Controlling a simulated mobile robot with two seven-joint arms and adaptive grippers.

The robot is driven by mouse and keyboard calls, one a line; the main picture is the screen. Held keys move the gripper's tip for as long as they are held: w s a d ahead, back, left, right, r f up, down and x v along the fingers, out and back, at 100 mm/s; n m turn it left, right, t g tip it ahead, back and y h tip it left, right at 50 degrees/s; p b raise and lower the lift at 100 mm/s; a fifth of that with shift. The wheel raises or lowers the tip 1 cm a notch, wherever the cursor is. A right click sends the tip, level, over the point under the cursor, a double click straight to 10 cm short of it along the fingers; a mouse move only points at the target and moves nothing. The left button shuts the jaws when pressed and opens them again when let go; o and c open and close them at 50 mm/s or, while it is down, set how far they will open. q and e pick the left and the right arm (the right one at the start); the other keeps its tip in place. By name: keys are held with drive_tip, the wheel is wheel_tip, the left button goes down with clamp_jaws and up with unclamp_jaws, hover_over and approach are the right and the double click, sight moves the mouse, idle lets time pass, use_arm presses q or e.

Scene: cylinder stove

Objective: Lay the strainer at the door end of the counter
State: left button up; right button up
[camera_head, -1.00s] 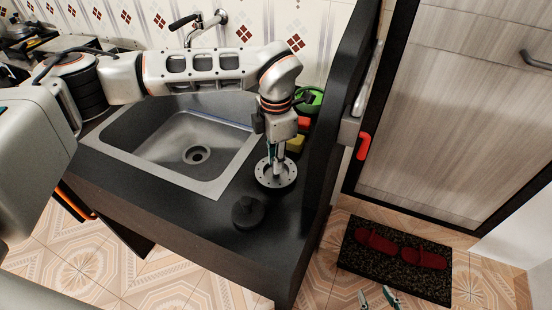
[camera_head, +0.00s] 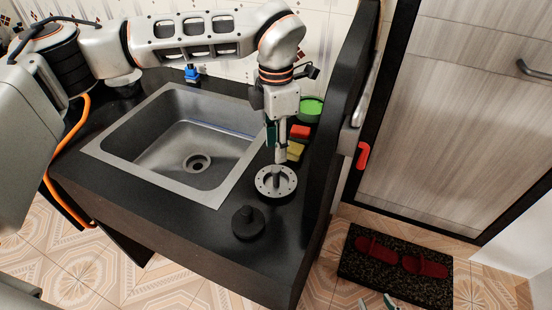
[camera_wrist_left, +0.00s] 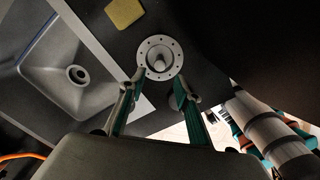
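The strainer (camera_head: 276,183) is a round grey metal disc with a ring of holes and an upright central knob. It lies flat on the dark counter (camera_head: 190,212), right of the sink, toward the door end. It also shows in the left wrist view (camera_wrist_left: 150,48). My left gripper (camera_head: 279,160) points down just above the strainer. In the left wrist view its fingers (camera_wrist_left: 158,84) are spread and empty, with the knob beyond the tips.
A black stopper (camera_head: 248,223) stands near the counter's front edge. A yellow sponge (camera_head: 295,151), a red block (camera_head: 300,131) and a green round item (camera_head: 310,110) lie behind the strainer. A dark upright panel (camera_head: 335,130) bounds the counter's right end. The sink (camera_head: 215,200) is left.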

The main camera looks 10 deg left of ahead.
use_arm(q)
drive_tip(key=shift+r, duration=1.7)
